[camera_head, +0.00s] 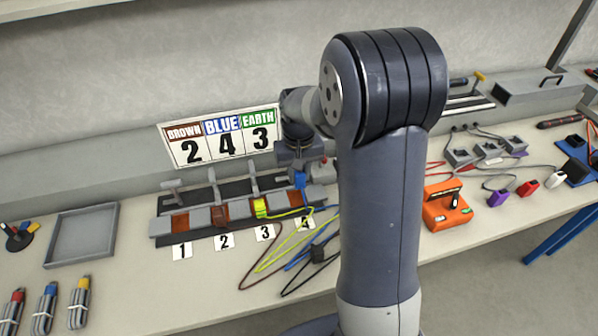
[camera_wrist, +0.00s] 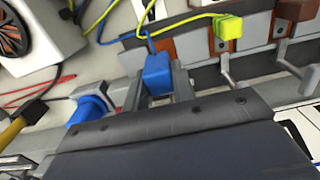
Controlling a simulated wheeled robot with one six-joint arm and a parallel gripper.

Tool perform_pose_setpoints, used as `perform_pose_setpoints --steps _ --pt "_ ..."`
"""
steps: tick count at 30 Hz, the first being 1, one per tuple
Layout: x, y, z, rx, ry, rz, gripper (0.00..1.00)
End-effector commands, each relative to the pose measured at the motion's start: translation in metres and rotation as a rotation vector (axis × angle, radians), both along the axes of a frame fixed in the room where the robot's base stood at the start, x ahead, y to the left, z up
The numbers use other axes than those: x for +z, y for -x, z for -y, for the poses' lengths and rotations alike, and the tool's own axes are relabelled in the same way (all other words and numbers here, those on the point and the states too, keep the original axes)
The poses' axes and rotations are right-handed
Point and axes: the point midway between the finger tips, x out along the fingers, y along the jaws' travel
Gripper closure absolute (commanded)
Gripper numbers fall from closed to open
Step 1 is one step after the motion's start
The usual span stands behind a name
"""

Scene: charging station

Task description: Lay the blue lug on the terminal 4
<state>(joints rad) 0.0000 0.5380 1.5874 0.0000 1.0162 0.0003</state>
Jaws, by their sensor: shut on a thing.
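My gripper (camera_head: 301,172) is shut on the blue lug (camera_head: 300,181) at the right end of the terminal block (camera_head: 164,241), by terminal 4. In the wrist view the blue lug (camera_wrist: 157,72) sits between the two fingers (camera_wrist: 158,88), its blue wire running up and away. The card marked 4 (camera_head: 305,223) lies in front of that end. My arm and gripper largely hide terminal 4; I cannot tell whether the lug touches it. The brown lug (camera_head: 220,213) is at terminal 2 and the yellow-green lug (camera_head: 260,208) at terminal 3. The sign (camera_head: 222,138) pairs blue with 4.
Upright levers (camera_head: 253,176) stand behind the terminals. Loose brown, yellow and blue wires and a black piece (camera_head: 318,254) lie in front. An orange device (camera_head: 446,208) stands to the right. A grey tray (camera_head: 57,262) is at left. My upright arm hides the middle.

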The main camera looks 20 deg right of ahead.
Motion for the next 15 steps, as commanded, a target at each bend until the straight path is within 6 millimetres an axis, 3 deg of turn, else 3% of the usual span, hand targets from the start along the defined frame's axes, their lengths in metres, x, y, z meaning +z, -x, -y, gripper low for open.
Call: perform_pose_setpoints --steps 15 --pt "-0.047 0.000 0.000 0.000 0.000 -0.001 0.97"
